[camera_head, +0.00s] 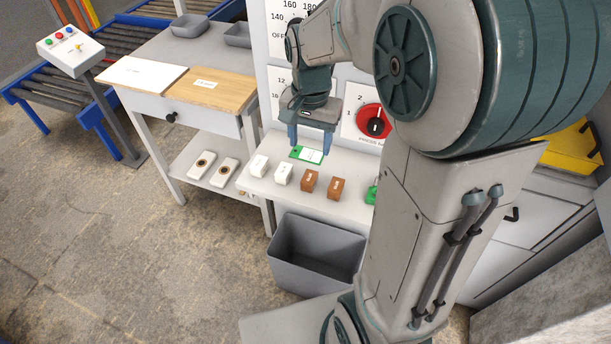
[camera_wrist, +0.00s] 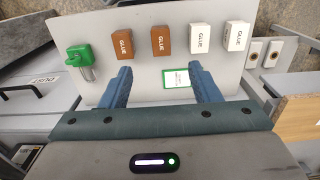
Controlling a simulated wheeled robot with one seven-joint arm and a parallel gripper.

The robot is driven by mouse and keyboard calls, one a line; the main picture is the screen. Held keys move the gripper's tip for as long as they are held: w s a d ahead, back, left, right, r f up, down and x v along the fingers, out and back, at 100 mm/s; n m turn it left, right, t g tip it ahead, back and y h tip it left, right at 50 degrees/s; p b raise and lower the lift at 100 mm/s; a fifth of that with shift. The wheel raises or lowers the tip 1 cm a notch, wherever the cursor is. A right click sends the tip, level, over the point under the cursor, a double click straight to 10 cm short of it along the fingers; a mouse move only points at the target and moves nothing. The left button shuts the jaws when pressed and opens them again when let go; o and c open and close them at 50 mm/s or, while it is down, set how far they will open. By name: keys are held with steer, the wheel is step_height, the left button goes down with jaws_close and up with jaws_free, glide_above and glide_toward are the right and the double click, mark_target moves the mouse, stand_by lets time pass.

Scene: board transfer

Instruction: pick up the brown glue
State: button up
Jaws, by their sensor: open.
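Two brown glue blocks stand on the light shelf in front of the machine. In the head view one brown glue (camera_head: 309,181) is on the left and the other brown glue (camera_head: 336,188) on the right. In the wrist view they show as a brown glue (camera_wrist: 122,44) at left and a brown glue (camera_wrist: 160,40) nearer the middle, both labelled GLUE. My gripper (camera_head: 309,144) is open and empty above the shelf, behind the row of glue. In the wrist view my gripper's fingers (camera_wrist: 160,78) are spread, with the brown glue beyond their tips.
Two white glue blocks (camera_wrist: 200,37) stand beside the brown ones. A green-edged card (camera_wrist: 177,78) lies between the fingers' line of sight. A green object (camera_wrist: 80,56) stands at the shelf's other end. A grey bin (camera_head: 315,253) is below the shelf's front edge.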

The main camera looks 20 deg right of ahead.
glide_above(309, 185)
steer(key=f, duration=0.8)
steer(key=shift+s+f, duration=0.2)
steer(key=shift+s, duration=0.1)
steer(key=f, duration=0.5)
steer(key=shift+w+b, duration=0.25)
steer(key=shift+b, duration=0.1)
steer(key=c, duration=1.1)
